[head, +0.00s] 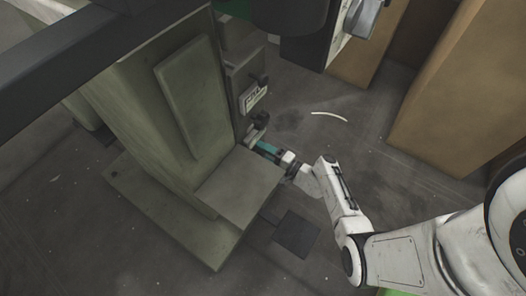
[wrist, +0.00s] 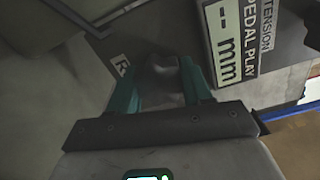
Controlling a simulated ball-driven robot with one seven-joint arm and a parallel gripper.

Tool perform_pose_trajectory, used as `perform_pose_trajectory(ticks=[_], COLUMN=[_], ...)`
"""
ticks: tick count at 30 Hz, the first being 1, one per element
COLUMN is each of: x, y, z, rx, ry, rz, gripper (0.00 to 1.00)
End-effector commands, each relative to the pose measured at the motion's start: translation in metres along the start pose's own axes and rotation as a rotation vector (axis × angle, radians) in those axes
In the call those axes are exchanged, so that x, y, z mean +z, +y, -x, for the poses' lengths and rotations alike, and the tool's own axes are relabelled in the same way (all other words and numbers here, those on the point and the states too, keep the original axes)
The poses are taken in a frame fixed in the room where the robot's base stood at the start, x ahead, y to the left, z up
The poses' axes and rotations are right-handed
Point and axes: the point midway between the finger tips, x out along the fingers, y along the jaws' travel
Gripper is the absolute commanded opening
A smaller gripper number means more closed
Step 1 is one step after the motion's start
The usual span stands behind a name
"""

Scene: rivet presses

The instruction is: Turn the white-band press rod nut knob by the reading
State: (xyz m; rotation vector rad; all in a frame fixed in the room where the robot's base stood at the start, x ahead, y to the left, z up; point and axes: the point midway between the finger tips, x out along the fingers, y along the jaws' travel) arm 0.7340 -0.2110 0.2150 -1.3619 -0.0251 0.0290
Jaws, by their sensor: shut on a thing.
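My gripper (head: 266,148) reaches in low beside a grey-green press (head: 150,110) in the head view. In the wrist view its two teal fingers (wrist: 160,78) stand on either side of a dark grey rounded part (wrist: 163,88), which I take for the rod nut knob. The gripper is shut on it. The knob's outline is dim, and its turn angle cannot be told. A white readout plate (wrist: 236,38) at upper right shows "-- mm" with "PEDAL PLAY" and "EXTENSION". I see no clear white band.
A small tag marked "R" (wrist: 121,65) is left of the fingers. The press foot (head: 240,185) stands close to my wrist. Tan boxes (head: 455,85) stand at right. A dark plate (head: 296,234) lies on the floor; open floor is around it.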

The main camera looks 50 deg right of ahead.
Motion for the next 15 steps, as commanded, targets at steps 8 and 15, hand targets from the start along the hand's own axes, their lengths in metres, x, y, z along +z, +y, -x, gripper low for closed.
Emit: perform_pose_trajectory(ticks=[8,15], x=[-0.0021,-0.0022], y=[-0.0014,-0.0009], z=[0.0001,-0.0001], rx=[0.0,0.0], ry=[0.006,0.008], rz=[-0.263,-0.491], gripper=[0.19,0.19])
